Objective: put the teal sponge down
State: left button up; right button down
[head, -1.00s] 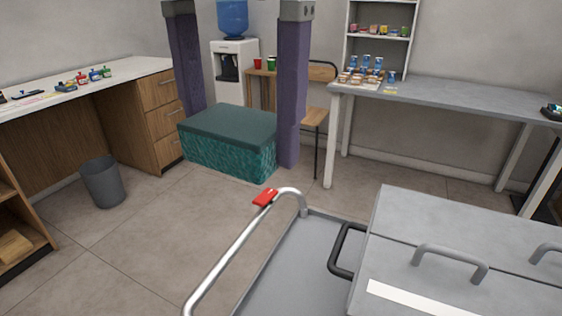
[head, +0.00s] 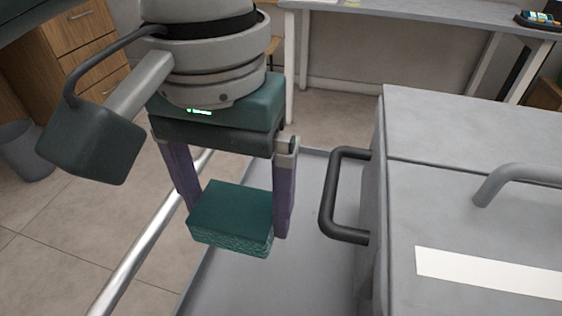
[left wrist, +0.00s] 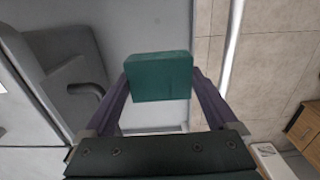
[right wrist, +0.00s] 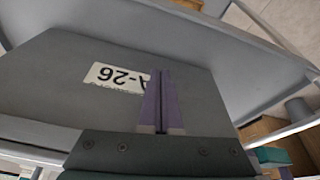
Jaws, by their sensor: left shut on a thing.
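The teal sponge (head: 230,212) is a block with a darker flat top. My left gripper (head: 236,222) is shut on it, with purple fingers on its two sides. In the head view the sponge hangs over the grey deck beside the metal rail; whether it touches the deck I cannot tell. The left wrist view also shows the sponge (left wrist: 158,76) between the fingertips. My right gripper (right wrist: 160,75) shows only in the right wrist view, its purple fingers together with nothing between them.
A grey lidded box (head: 455,140) with a black side handle (head: 330,205) stands just right of the sponge. A metal rail (head: 135,255) runs along the deck's left edge. Bare grey deck (head: 270,285) lies below the sponge. A waste bin (head: 25,150) stands far left.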

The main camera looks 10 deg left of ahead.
pick_arm(q)
jog(key=b, duration=0.2)
send_over(251, 281)
notch_tip(251, 281, down, 9)
jog(key=shift+s+f, duration=0.15)
pick_arm(e)
jog(key=f, duration=0.3)
jog(key=shift+s+f, duration=0.1)
jog(key=shift+s, duration=0.1)
pick_arm(q)
notch_tip(251, 281, down, 4)
jog(key=shift+r+b, duration=0.25)
jog(key=shift+b, duration=0.65)
pick_arm(e)
jog(key=shift+a+f, duration=0.1)
jog(key=shift+f, duration=0.65)
pick_arm(q)
jog(key=shift+f, duration=0.4)
pick_arm(e)
jog(key=shift+w, duration=0.1)
pick_arm(q)
jog(key=shift+f, duration=0.2)
jog(key=o, duration=0.8)
jog(key=shift+o, duration=0.2)
jog(key=shift+r, duration=0.15)
